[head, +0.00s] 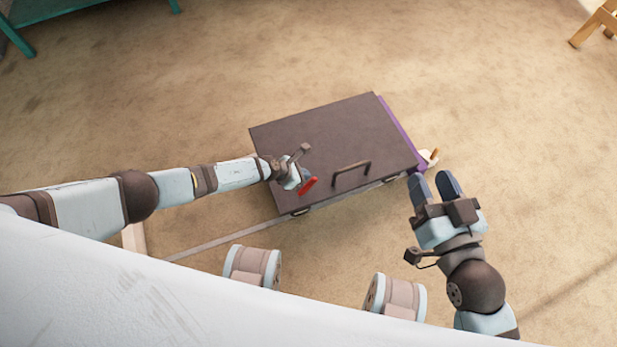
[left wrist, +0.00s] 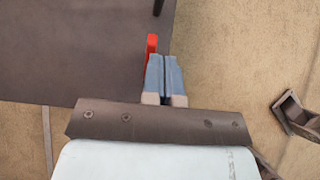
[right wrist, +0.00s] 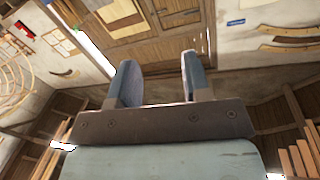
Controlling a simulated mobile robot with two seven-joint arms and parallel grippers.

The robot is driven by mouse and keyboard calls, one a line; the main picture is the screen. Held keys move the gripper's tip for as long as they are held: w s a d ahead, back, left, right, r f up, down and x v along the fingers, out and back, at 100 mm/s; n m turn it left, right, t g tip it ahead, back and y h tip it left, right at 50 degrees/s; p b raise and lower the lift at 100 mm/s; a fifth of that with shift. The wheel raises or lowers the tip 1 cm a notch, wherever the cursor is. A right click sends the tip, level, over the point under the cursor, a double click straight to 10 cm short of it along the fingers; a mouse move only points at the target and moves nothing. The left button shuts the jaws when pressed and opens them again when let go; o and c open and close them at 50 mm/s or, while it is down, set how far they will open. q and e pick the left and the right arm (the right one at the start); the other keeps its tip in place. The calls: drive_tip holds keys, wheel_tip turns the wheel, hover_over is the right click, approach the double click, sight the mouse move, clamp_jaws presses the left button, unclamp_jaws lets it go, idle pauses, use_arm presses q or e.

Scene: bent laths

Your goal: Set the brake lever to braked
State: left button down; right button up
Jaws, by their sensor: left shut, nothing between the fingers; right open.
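The red brake lever (head: 308,186) shows at the near left edge of a dark flat-topped box (head: 325,130). In the left wrist view the red lever (left wrist: 151,44) stands just left of my left fingertips. My left gripper (head: 304,176) is shut and empty, close beside the lever; I cannot tell whether they touch. Its two blue-grey fingers (left wrist: 163,75) are together in the left wrist view. The lever's base is hidden. My right gripper (head: 433,187) is open and empty, right of the box's near corner; its fingers (right wrist: 160,82) stand apart in the right wrist view.
A dark bar handle (head: 351,174) stands on the box near its front edge. A purple strip (head: 401,132) runs along its right side. A teal frame (head: 85,5) and a wooden leg (head: 594,25) are far off. The brown floor around is mostly clear.

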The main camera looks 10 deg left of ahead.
use_arm(q)
wheel_tip(320, 180, up, 8)
drive_tip(key=p, duration=0.6)
drive_tip(key=shift+r, duration=0.2)
use_arm(e)
drive_tip(key=s+d+f+g+h, duration=0.2)
drive_tip(key=d+f+g+h, duration=0.1)
drive_tip(key=f, duration=0.4)
drive_tip(key=shift+d+f+g, duration=0.25)
drive_tip(key=shift+d+g, duration=0.3)
drive_tip(key=shift+g, duration=0.05)
use_arm(q)
drive_tip(key=shift+w, duration=0.1)
